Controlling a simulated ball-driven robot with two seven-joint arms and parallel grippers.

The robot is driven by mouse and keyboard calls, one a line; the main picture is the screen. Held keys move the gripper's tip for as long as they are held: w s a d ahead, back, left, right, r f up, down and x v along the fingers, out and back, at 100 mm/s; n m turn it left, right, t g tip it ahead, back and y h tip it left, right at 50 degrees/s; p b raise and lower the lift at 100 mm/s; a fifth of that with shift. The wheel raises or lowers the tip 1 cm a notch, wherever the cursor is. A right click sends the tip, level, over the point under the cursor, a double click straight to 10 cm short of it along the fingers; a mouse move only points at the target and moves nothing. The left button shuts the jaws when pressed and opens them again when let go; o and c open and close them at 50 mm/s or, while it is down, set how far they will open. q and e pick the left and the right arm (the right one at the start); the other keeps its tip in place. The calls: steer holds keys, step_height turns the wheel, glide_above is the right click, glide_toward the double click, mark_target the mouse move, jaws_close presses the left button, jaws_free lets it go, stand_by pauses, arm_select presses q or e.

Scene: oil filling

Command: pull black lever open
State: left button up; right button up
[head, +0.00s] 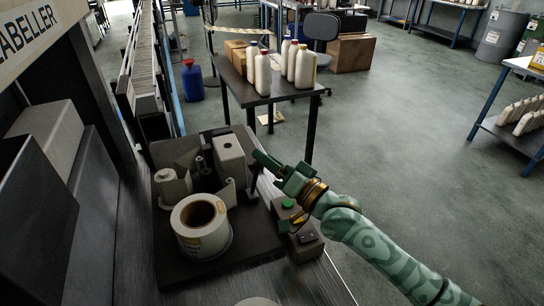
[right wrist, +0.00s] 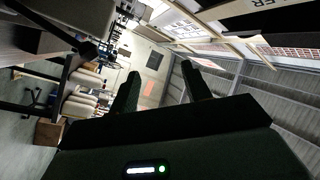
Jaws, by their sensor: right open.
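A thin black lever (head: 254,187) stands at the right edge of the labeller's dark plate (head: 185,265), beside a grey block (head: 229,155). My right gripper (head: 264,160) comes in from the lower right in the head view, with its green fingers just above the lever's upper end. I cannot tell whether they touch the lever. In the right wrist view the two dark fingers (right wrist: 160,88) are apart, with nothing visible held between them. The lever does not show in that view. My left gripper is out of view.
A white label roll (head: 186,240) sits on the plate. A control box with a green button (head: 288,204) is just below my right gripper. A dark table (head: 240,87) with several white bottles stands behind. A conveyor (head: 146,70) runs at the left.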

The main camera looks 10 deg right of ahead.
steer(key=s, duration=0.1)
steer(key=s+r+p, duration=0.1)
steer(key=s, duration=0.1)
steer(key=s+r, duration=0.1)
steer(key=s, duration=0.1)
steer(key=shift+s+a+r+p, duration=0.15)
steer(key=shift+a+r+p, duration=0.05)
steer(key=shift+a+p, duration=0.2)
